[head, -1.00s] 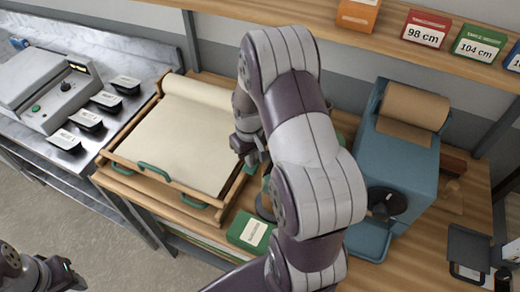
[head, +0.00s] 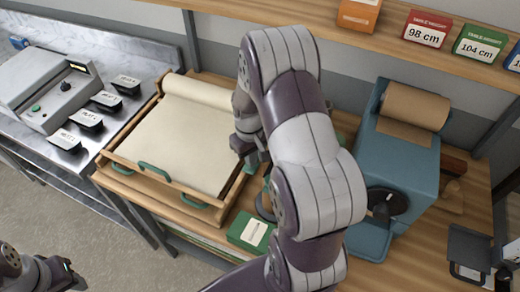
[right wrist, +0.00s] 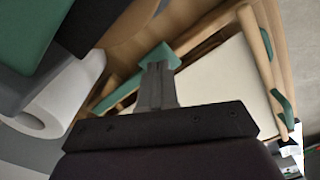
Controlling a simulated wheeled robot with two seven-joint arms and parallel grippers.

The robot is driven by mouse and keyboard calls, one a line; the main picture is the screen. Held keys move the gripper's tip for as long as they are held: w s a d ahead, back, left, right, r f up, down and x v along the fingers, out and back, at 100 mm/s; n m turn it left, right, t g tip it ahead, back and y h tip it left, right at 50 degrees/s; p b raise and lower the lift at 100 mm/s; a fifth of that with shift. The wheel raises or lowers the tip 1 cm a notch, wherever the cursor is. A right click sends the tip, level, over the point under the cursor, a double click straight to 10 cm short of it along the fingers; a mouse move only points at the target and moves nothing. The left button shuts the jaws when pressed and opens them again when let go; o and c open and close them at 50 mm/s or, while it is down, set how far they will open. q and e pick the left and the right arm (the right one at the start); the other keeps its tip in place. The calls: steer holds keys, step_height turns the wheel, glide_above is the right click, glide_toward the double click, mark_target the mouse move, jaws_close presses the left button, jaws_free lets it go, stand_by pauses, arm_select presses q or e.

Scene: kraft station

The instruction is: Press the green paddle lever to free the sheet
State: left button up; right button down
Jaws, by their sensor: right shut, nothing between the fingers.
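The cream sheet (head: 180,145) lies flat in a wooden frame (head: 130,164), with its roll at the back; part of the sheet also shows in the right wrist view (right wrist: 228,84). The green paddle lever (right wrist: 163,56) is at the frame's side, just ahead of my right fingertips in the right wrist view. My right gripper (head: 253,157) is shut and empty, low at the frame's right edge. Its fingers (right wrist: 155,72) overlap the paddle in the picture; I cannot tell whether they touch it. My left gripper (head: 62,272) is at the bottom left, away from the frame; its jaws are unclear.
A blue dispenser (head: 400,160) with a brown paper roll stands to the right. A green box (head: 250,232) lies at the bench's front. A grey machine (head: 48,88) and several black-topped containers are on the metal counter at left. A shelf (head: 300,32) spans the back.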

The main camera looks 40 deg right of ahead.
steer(key=shift+f, duration=0.2)
steer(key=shift+f+b, duration=1.8)
steer(key=shift+f, duration=0.85)
steer(key=shift+r, duration=0.1)
step_height(320, 180, up, 11)
steer(key=p, duration=0.9)
steer(key=shift+p, duration=0.35)
